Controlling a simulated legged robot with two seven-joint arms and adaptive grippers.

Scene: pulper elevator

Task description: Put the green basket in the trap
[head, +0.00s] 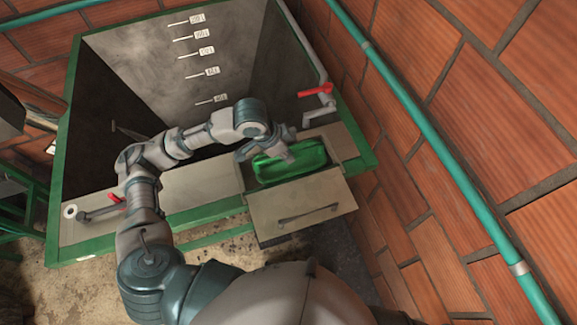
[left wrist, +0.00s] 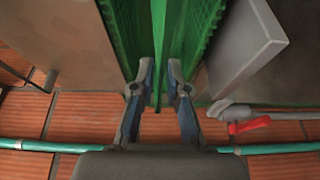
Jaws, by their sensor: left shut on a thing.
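The green basket (head: 302,160) is at the right end of the tank's front ledge, within the opening of the trap (head: 250,178). Its lower part is hidden, so I cannot tell whether it rests on the bottom. My left gripper (head: 278,153) is over the basket's left part, shut on its thin green middle strip. In the left wrist view, the fingers (left wrist: 160,75) stand on either side of this strip of the basket (left wrist: 158,35), with mesh walls beyond. My right gripper is not in view.
The trap's panel with a dark handle (head: 307,214) stands open at the front. A red-handled valve (head: 316,91) and pipe are close behind the basket. A brick wall (head: 440,190) with a teal pipe (head: 440,145) bounds the right. The deep tank (head: 150,60) lies behind my arm.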

